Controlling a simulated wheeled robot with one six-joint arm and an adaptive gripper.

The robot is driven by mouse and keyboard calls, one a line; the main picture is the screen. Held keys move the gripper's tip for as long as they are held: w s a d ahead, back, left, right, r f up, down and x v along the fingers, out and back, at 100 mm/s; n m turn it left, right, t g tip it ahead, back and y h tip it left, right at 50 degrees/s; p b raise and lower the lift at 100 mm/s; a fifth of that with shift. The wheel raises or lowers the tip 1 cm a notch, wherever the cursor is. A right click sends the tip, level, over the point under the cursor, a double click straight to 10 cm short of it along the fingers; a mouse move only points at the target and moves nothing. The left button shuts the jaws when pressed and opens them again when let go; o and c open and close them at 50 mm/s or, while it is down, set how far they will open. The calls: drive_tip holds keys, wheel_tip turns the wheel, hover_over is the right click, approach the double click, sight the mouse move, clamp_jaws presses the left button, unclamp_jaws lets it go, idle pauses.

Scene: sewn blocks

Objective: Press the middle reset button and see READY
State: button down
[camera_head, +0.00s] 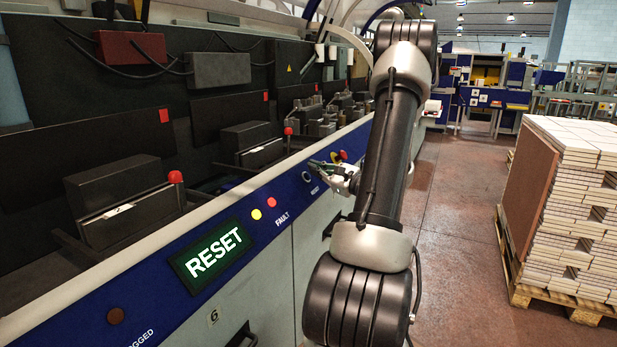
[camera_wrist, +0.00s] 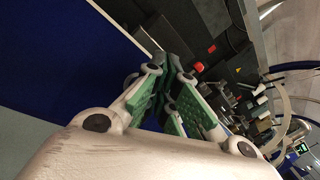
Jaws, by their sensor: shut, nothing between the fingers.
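A long machine has a blue front panel (camera_head: 130,290). A display (camera_head: 212,257) on it reads RESET in pale green letters. A dark round button with a pale ring (camera_head: 307,176) sits further along the panel, above a small label too small to read surely. My gripper (camera_head: 314,165) is right beside this button, its green-padded fingers pointing toward the panel; I cannot tell whether they touch it. In the wrist view my fingers (camera_wrist: 172,78) are shut and empty against the blue panel (camera_wrist: 70,55). A dark ringed shape (camera_wrist: 131,80) is partly hidden behind one finger.
A yellow light (camera_head: 256,214) and a red light (camera_head: 271,202) sit near the FAULT label. More red and yellow buttons (camera_head: 338,156) lie just beyond my gripper. Red-topped levers (camera_head: 175,177) stand behind the panel. A loaded pallet (camera_head: 565,205) stands right; the floor between is clear.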

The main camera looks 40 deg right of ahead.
drive_tip(key=shift+w+f, duration=0.1)
idle(0.7)
drive_tip(key=shift+w+a+f, duration=0.1)
drive_tip(key=shift+w+f, duration=0.05)
drive_tip(key=shift+w, duration=0.05)
drive_tip(key=shift+w+a+f, duration=0.15)
drive_tip(key=shift+w+f, duration=0.15)
drive_tip(key=shift+w, duration=0.05)
idle(0.9)
idle(0.4)
drive_tip(key=shift+s+d+r, duration=0.25)
drive_tip(key=shift+s+r, duration=0.3)
drive_tip(key=shift+s, duration=0.1)
drive_tip(key=s+r, duration=0.1)
drive_tip(key=s+d+r, duration=0.1)
drive_tip(key=s+r, duration=0.1)
drive_tip(key=shift+s+d+r, duration=0.1)
drive_tip(key=shift+s+d, duration=0.15)
drive_tip(key=shift+s, duration=0.05)
idle(0.9)
